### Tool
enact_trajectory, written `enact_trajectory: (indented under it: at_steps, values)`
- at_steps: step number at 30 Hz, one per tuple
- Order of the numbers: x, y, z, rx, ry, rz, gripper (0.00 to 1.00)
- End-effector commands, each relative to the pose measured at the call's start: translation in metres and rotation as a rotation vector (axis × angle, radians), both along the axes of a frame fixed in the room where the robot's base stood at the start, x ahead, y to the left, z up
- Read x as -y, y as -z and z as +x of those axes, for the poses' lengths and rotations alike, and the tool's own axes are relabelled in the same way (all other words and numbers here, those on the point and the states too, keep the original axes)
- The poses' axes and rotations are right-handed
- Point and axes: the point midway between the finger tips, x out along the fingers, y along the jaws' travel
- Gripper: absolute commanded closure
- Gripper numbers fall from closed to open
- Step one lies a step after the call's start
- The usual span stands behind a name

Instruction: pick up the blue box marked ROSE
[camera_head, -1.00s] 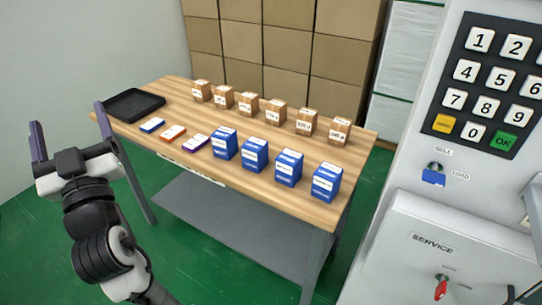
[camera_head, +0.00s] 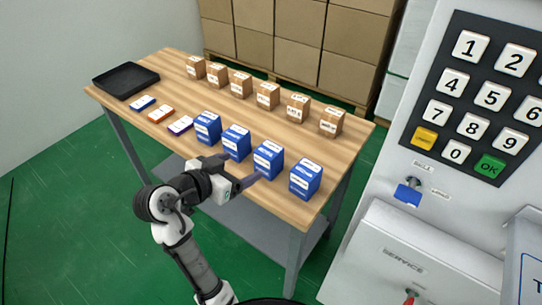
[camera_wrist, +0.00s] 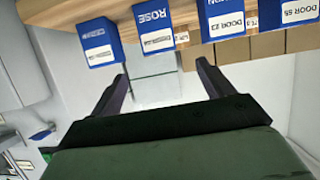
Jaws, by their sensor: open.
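The blue box marked ROSE (camera_wrist: 153,18) shows at the top of the wrist view, its white lettering turned over. By its place in the row, it seems to be the second blue box from the right (camera_head: 268,160) in the head view, where its lettering is too small to read. My gripper (camera_head: 247,172) is open and empty at the table's near edge, just in front of that box. In the wrist view the spread fingertips (camera_wrist: 163,71) lie to either side of the box's line, apart from it.
A blue box (camera_head: 305,180) stands to its right and another blue box (camera_head: 236,143) to its left, both close by. Brown boxes (camera_head: 268,96) line the back of the wooden table (camera_head: 335,147). A black tray (camera_head: 125,80) is at the far left. A keypad machine (camera_head: 440,200) stands at right.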

Motion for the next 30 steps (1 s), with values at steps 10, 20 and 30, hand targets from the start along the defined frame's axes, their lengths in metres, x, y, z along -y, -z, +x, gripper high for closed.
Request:
enact_trajectory:
  at_steps: [10,20,30]
  values:
    - [0.037,0.023,0.047,-0.002,0.000,-0.002,0.20]
    - [0.056,0.030,0.068,-0.002,-0.001,-0.001,0.20]
    - [0.077,0.045,0.095,0.001,-0.002,0.000,0.20]
